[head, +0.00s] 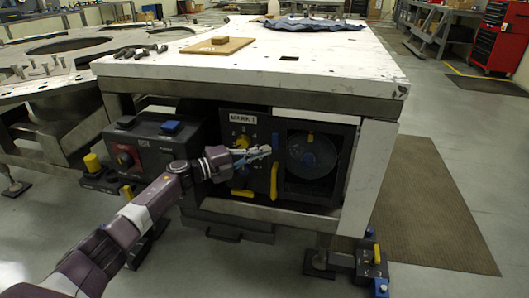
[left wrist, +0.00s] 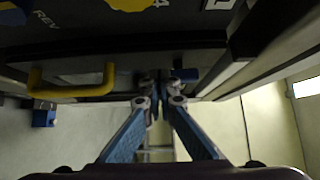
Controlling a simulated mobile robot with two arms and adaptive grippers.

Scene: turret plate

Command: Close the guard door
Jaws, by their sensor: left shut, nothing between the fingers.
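The guard door (head: 283,163) is a dark framed panel with a window, at the right of the machine front below the table. A round grey disc (head: 312,156) shows through it. I cannot tell whether the door is fully flush or slightly ajar. My left gripper (head: 267,150) is shut and empty, in front of the door's left edge, just above the handle. Its fingertips also show in the left wrist view (left wrist: 158,92); contact is unclear.
A control panel with a yellow dial (head: 241,142) and a MARK I label is left of the door. The white tabletop (head: 330,68) overhangs the door. Floor with a brown mat (head: 420,200) lies at right.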

